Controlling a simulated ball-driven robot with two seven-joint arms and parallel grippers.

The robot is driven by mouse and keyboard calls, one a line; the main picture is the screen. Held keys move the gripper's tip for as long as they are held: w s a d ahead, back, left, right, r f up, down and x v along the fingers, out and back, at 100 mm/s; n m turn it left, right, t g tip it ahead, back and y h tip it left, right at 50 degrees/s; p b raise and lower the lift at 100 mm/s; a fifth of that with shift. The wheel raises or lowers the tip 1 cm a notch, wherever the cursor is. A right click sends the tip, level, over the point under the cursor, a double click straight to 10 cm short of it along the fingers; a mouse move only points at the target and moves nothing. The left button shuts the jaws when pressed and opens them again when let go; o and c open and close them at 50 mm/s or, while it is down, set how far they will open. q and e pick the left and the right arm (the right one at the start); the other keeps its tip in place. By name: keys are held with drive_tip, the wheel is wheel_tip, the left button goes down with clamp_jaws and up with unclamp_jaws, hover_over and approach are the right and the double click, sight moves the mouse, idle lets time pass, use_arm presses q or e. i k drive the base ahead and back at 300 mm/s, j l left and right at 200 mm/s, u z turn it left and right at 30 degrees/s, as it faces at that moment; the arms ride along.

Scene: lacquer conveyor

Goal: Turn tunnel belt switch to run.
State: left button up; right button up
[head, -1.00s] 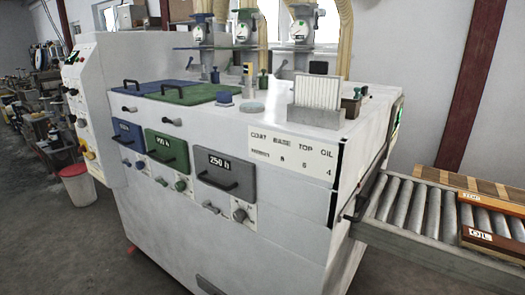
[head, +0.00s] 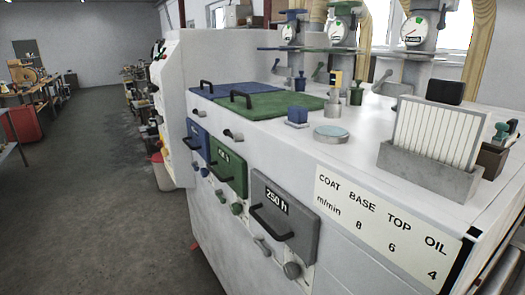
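The white lacquer machine (head: 240,245) fills the right of the head view. Its control panel (head: 172,105) stands upright at the machine's far left end, seen at a steep angle. Small knobs and coloured buttons show on it, but they are too small to tell which one is the tunnel belt switch or how it is set. Neither of my grippers is in view.
Blue, green and grey drawers with handles (head: 270,222) stick out of the machine's front. A grey floor aisle (head: 90,200) is clear on the left.

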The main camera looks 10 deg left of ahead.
sight(160, 120)
drive_tip(key=i+j, duration=0.15)
drive_tip(key=j, duration=0.15)
drive_tip(key=i+j+z, duration=0.2)
drive_tip(key=i+j, duration=0.15)
drive_tip(key=j, duration=0.3)
drive_tip(key=i+j, duration=0.15)
drive_tip(key=j, duration=0.2)
